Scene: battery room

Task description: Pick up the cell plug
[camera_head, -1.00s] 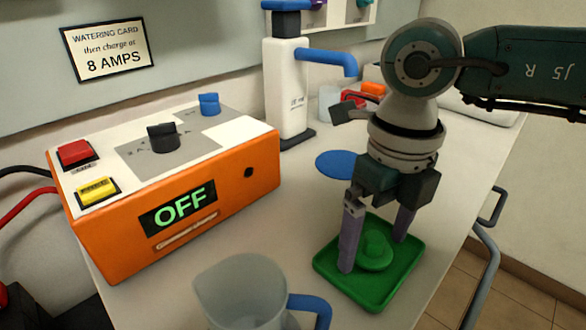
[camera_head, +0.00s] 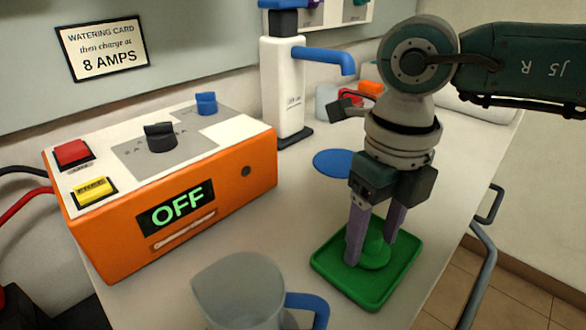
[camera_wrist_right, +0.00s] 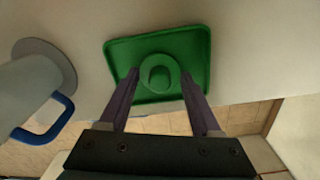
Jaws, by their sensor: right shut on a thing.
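The cell plug (camera_head: 377,258) is a green round disc with a raised knob. It sits inside a green square tray (camera_head: 336,275) on the bench. In the right wrist view the plug (camera_wrist_right: 159,76) lies between my two fingertips, within the tray (camera_wrist_right: 120,57). My right gripper (camera_head: 372,246) points down over the tray, and its purple fingers are shut on the plug's knob, one on each side. The plug still appears to rest in the tray, and the near finger hides part of it. My left gripper is not in view.
A clear jug (camera_head: 238,290) with a blue handle stands left of the tray. An orange charger (camera_head: 225,182) reading OFF is further left. A white dispenser (camera_head: 285,90) with a blue spout and a blue disc (camera_head: 335,162) are behind. The bench's right edge is close to the tray.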

